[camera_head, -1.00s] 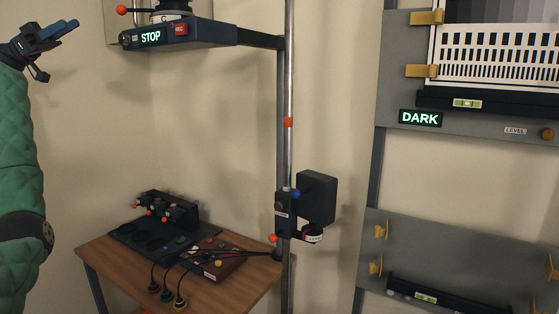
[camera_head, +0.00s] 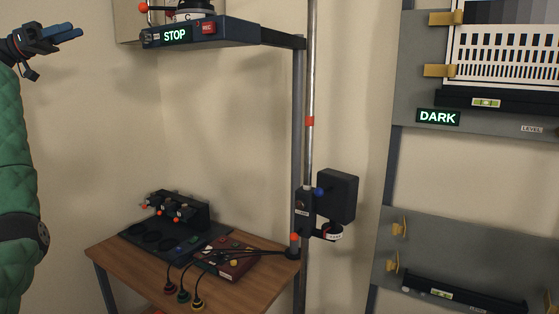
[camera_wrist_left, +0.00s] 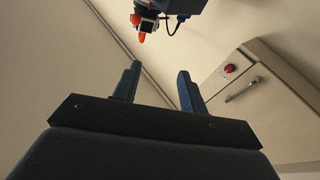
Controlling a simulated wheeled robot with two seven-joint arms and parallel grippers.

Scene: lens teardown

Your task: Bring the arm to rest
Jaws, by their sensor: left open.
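My left gripper (camera_head: 66,34) is at the upper left of the head view, on my green-sleeved arm, raised clear of the table. In the left wrist view its two blue fingers (camera_wrist_left: 157,88) stand apart with nothing between them. Beyond the fingertips in that view is a dark device with orange-red knobs (camera_wrist_left: 146,22), apart from the fingers. My right gripper is not in view.
A shelf with a STOP display (camera_head: 205,33) juts from a metal post (camera_head: 309,150). A wooden table (camera_head: 130,262) below holds dark and red control boxes. A grey panel with a DARK sign (camera_head: 438,117) stands right. A cabinet (camera_wrist_left: 262,105) shows in the wrist view.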

